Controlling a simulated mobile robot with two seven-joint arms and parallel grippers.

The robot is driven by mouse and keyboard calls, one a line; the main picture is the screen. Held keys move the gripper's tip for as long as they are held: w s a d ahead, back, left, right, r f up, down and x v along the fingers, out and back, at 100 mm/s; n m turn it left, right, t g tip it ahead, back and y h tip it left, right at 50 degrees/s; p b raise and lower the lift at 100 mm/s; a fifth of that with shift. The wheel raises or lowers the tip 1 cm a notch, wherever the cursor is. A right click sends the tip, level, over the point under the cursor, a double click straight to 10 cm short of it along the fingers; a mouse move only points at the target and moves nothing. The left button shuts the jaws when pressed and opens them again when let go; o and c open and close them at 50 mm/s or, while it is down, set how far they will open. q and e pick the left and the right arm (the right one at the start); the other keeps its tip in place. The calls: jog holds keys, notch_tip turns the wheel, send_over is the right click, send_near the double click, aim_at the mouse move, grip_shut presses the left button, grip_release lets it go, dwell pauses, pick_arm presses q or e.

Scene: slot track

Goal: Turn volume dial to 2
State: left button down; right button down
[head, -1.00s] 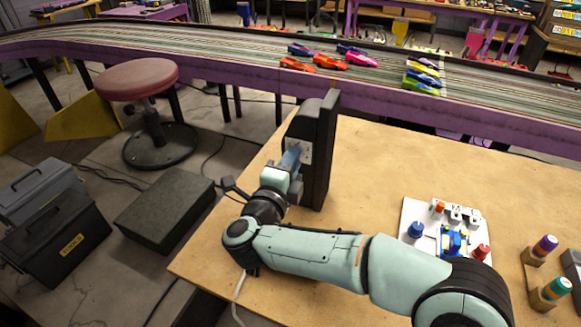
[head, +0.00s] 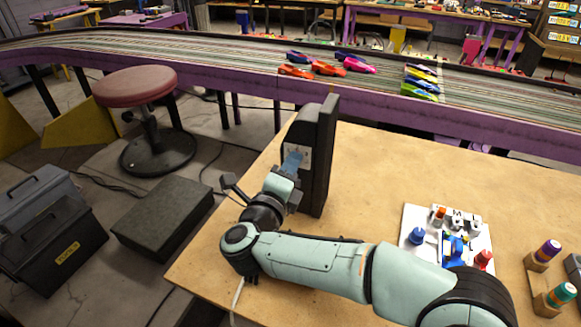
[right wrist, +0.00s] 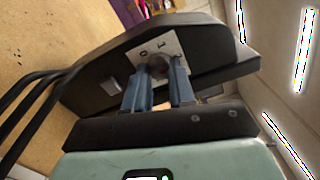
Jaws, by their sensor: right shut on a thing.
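The black speaker-like box (head: 318,165) stands upright near the left edge of the wooden table. It has a light panel (right wrist: 171,45) on its side, which the right wrist view shows with small marks and a dark round dial (right wrist: 158,67). My right gripper (head: 291,161) reaches to this panel, and its blue fingers (right wrist: 160,76) are closed on the dial from both sides. The fingers hide much of the dial, and I cannot read its setting. My left gripper is not in view.
Purple and teal capped pieces (head: 548,250) stand at the far right. The slot track (head: 200,68) with toy cars runs behind. A red stool (head: 135,85) stands left.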

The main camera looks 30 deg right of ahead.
jog(key=c, duration=0.9)
grip_release()
jog(key=shift+c, duration=0.2)
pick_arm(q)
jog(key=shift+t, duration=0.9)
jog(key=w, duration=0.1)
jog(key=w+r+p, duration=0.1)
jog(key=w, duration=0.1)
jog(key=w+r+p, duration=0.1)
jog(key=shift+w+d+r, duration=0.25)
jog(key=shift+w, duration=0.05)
pick_arm(e)
jog(key=v, duration=1.3)
jog(key=shift+s+a, duration=0.15)
jog(key=shift+a, duration=0.05)
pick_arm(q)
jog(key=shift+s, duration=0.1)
